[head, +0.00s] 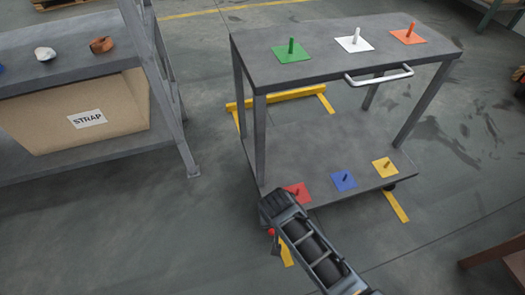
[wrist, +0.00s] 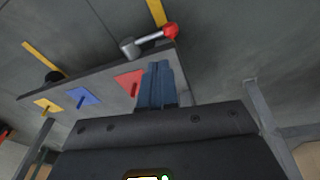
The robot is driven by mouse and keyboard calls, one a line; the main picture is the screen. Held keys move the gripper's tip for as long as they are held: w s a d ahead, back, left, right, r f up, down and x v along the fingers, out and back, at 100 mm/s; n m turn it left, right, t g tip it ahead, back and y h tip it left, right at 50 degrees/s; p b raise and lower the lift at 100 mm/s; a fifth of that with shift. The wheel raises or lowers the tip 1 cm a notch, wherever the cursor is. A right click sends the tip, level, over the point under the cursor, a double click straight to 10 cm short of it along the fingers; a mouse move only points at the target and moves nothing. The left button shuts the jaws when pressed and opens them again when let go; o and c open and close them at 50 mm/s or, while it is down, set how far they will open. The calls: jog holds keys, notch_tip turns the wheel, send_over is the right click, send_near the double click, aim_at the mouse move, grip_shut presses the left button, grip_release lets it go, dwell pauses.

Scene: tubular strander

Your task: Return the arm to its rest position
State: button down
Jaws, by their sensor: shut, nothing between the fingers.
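My gripper (wrist: 157,80) is shut and empty, its dark blue fingers held together in the wrist view. In the head view my arm reaches up from the bottom edge to the cart's near-left lower corner. The fingers are largely hidden there. A grey lever with a red ball knob (wrist: 170,31) is at the edge of the cart's lower shelf, beyond my fingertips in the wrist view. The red knob (head: 271,231) also shows in the head view, just left of my arm. Whether my fingers touch the cart is unclear.
The cart's top shelf (head: 320,67) carries green, white and orange plates with pegs. Its lower shelf (head: 280,150) carries red, blue and yellow ones. A grey bench (head: 75,70) with a STRAP box stands left. Open floor (head: 130,240) lies at lower left. A brown edge is lower right.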

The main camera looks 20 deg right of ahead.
jog(key=s+d+f+t+y, duration=0.1)
jog(key=s+t, duration=0.1)
jog(key=s, duration=0.5)
jog(key=s+d+r+n+t+y, duration=0.1)
jog(key=s+d+r+t, duration=0.15)
jog(key=s+r, duration=0.45)
jog(key=s+d+r+t, duration=0.1)
jog(key=s+r+t, duration=0.2)
jog(key=s+r, duration=0.45)
jog(key=s+r+t+p, duration=0.1)
jog(key=s+r+p, duration=0.2)
jog(key=r, duration=1)
jog(key=s+d+r+t+p, duration=0.1)
jog(key=s+r+t+p, duration=0.1)
jog(key=r+p, duration=0.5)
jog(key=s+d+r+n+t+p, duration=0.1)
jog(key=s+r+p, duration=0.3)
jog(key=r, duration=1.4)
jog(key=shift+s+d+r+t+h+p, duration=0.15)
jog(key=shift+s+r+t+h+p, duration=0.3)
jog(key=shift+t, duration=0.3)
jog(key=shift+w+f, duration=0.15)
